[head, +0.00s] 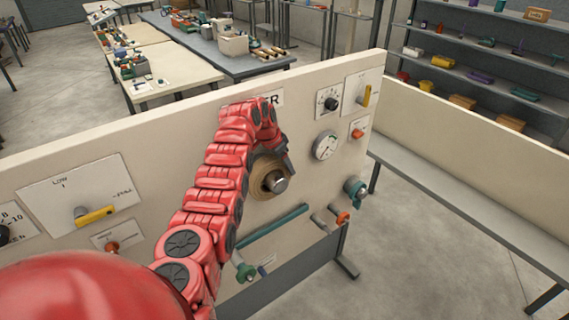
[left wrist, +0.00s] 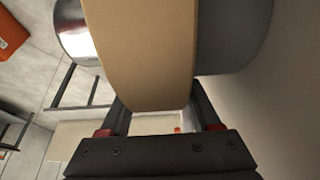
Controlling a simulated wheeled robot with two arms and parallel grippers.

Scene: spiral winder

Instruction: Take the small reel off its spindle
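The small reel is a tan disc (head: 268,172) on a silver-ended spindle (head: 278,183) on the upright panel. My left gripper (head: 289,160) is at the reel's upper right edge, partly hidden by my red arm. In the left wrist view the reel's tan rim (left wrist: 145,50) is close, between a shiny metal end (left wrist: 75,28) and a grey round part (left wrist: 235,35). The left gripper's fingers (left wrist: 158,108) stand apart, one on each side of the rim. The fingertips are partly hidden by the reel, so contact is not clear. My right gripper is out of view.
The panel (head: 180,130) carries a gauge (head: 325,146), a black knob (head: 331,103), yellow handles (head: 95,215) and a teal bar (head: 273,225) below the reel. Teal and orange fittings (head: 342,217) project at lower right. A long grey bench (head: 450,190) stands right.

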